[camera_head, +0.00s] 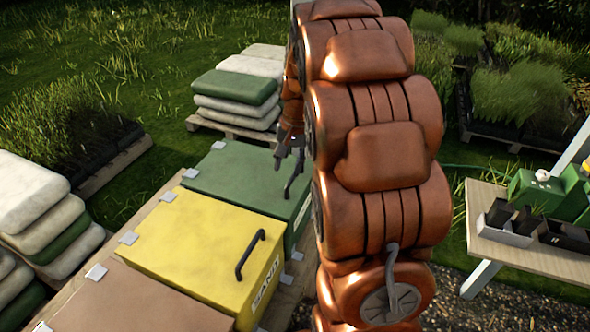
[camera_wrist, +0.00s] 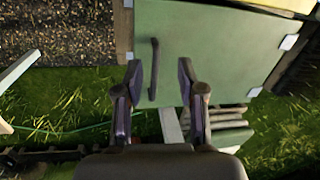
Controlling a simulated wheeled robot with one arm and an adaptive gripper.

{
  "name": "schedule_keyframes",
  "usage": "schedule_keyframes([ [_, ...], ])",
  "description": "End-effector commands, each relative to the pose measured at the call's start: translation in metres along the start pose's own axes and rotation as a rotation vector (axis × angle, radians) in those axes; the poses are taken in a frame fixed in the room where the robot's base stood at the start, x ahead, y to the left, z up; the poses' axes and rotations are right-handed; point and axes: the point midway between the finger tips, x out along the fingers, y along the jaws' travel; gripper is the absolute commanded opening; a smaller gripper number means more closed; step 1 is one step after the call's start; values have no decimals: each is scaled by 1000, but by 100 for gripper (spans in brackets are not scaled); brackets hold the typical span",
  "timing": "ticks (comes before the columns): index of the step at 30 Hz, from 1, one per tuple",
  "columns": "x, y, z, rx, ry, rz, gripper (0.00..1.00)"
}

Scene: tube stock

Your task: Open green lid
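The green lid (camera_head: 228,180) lies shut on its box at the far end of a row of boxes. It fills the upper right of the wrist view (camera_wrist: 225,45). Its dark bar handle (camera_wrist: 154,65) sits near the lid's edge; in the head view the handle (camera_head: 292,182) shows just left of my arm. My gripper (camera_wrist: 160,75) is open, its two fingers apart. In the wrist view the handle appears between the fingers, closer to the left one. In the head view my gripper (camera_head: 285,148) is just above the handle, partly hidden by my arm. I cannot tell whether they touch.
A yellow lid (camera_head: 195,245) with a dark handle is beside the green one, then a brown lid (camera_head: 130,305). Stacked sacks (camera_head: 237,92) stand behind. A wooden table (camera_head: 530,255) with pots is at the right. Grass lies around.

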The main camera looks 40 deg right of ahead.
Motion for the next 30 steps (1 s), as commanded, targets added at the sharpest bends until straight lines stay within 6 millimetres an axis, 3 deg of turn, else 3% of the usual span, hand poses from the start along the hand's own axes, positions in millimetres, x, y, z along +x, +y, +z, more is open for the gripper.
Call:
schedule_keyframes([
  [3, 2, 8, -32, 69, 17, -18, 39],
  [9, 5, 15, -59, 131, 35, -36, 39],
  [16, 17, 16, -65, 142, 37, -39, 39],
  [30, 76, 14, -66, 141, 34, -37, 39],
])
